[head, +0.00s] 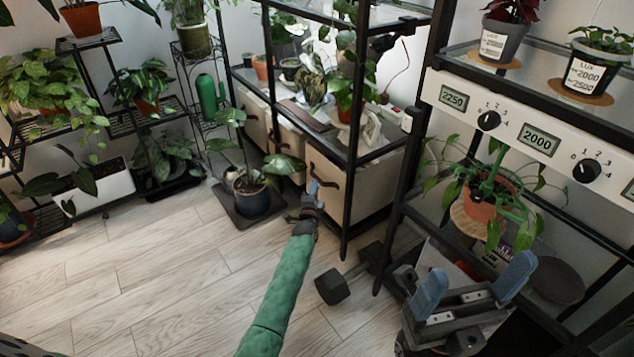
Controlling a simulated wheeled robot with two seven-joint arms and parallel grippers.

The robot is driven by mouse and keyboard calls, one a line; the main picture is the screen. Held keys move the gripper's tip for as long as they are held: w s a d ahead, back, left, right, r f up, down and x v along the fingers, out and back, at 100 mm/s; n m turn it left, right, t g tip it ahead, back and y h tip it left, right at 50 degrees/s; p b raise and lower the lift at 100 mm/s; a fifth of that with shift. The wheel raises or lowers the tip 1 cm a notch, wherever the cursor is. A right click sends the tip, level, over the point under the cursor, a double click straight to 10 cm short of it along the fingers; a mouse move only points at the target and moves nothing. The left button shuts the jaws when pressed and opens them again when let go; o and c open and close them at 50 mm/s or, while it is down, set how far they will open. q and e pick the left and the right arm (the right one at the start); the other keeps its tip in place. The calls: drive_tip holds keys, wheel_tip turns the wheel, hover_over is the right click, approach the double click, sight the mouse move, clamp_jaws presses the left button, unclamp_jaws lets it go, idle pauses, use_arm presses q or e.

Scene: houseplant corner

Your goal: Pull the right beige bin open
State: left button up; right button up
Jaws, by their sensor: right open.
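The right beige bin (360,193) sits on the low level of the black-framed shelf, with a dark handle (325,167) on its front. Its front looks about level with the shelf's front. My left gripper (313,187) is at the lower part of the bin's front, below the handle in the picture. Its blue fingertips overlap in view, so I cannot tell whether it is open or touching the bin. My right gripper (472,284) is open and empty at the lower right, well away from the bin.
Other beige bins (257,119) stand left of it. A potted plant (251,196) on a dark mat (226,207) stands on the floor just left of my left gripper. The wood floor (150,275) at left is clear.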

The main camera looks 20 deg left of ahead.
use_arm(q)
drive_tip(key=shift+w+a+r+b, duration=0.1)
drive_tip(key=shift+w+b, duration=0.2)
drive_tip(key=shift+w, duration=0.55)
drive_tip(key=shift+w+a+r+b, duration=0.15)
drive_tip(key=shift+w+b, duration=0.1)
drive_tip(key=shift+w, duration=0.65)
drive_tip(key=shift+w+a+r+b, duration=0.1)
drive_tip(key=shift+w+b, duration=0.2)
drive_tip(key=shift+w, duration=0.55)
drive_tip(key=shift+c, duration=0.4)
clamp_jaws()
